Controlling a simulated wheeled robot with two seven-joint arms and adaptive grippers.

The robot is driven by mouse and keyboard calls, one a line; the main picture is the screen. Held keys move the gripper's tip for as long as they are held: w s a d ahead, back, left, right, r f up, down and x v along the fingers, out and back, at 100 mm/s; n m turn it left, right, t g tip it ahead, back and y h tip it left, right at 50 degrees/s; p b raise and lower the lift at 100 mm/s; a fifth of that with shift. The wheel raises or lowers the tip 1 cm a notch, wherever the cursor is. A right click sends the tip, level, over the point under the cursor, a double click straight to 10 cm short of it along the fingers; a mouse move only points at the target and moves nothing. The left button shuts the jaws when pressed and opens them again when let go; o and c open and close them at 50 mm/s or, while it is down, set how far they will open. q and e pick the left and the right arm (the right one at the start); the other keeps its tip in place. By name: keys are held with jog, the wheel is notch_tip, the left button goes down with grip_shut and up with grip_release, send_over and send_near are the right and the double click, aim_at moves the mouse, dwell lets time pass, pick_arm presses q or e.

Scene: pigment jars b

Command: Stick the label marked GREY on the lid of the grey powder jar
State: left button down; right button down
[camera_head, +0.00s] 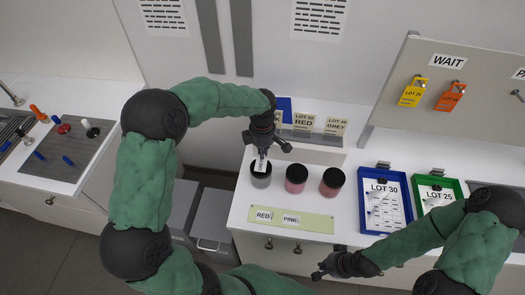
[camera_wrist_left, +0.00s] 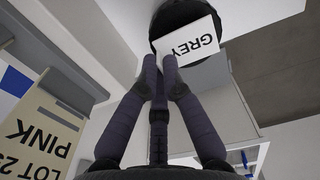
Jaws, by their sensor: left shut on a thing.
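My left gripper (camera_head: 263,152) is shut on the white label marked GREY (camera_wrist_left: 194,42). The label (camera_head: 261,165) is at its fingertips, above the black lid (camera_wrist_left: 172,12) of the grey powder jar (camera_head: 260,182). In the left wrist view the label overlaps the lid and reaches past its edge; I cannot tell whether it touches. The grey jar stands upright at the left of a row of three. My right gripper (camera_head: 322,270) is low, in front of the counter, away from the jars; its finger opening is unclear.
A pink jar (camera_head: 296,179) and a darker red jar (camera_head: 332,182) stand to the right. A pale green strip (camera_head: 316,223) in front bears RED and PINK labels. Lot cards (camera_head: 303,122) stand behind. Blue (camera_head: 365,205) and green (camera_head: 456,184) trays lie at the right.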

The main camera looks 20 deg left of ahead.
pick_arm(q)
jog(key=shift+f+b, duration=0.55)
jog(key=shift+f, duration=0.1)
dwell(0.8)
jog(key=c, duration=1.3)
grip_release()
jog(key=shift+r, duration=0.1)
jog(key=shift+r+p, duration=1.65)
jog(key=shift+r, duration=1.3)
jog(key=shift+r, duration=0.1)
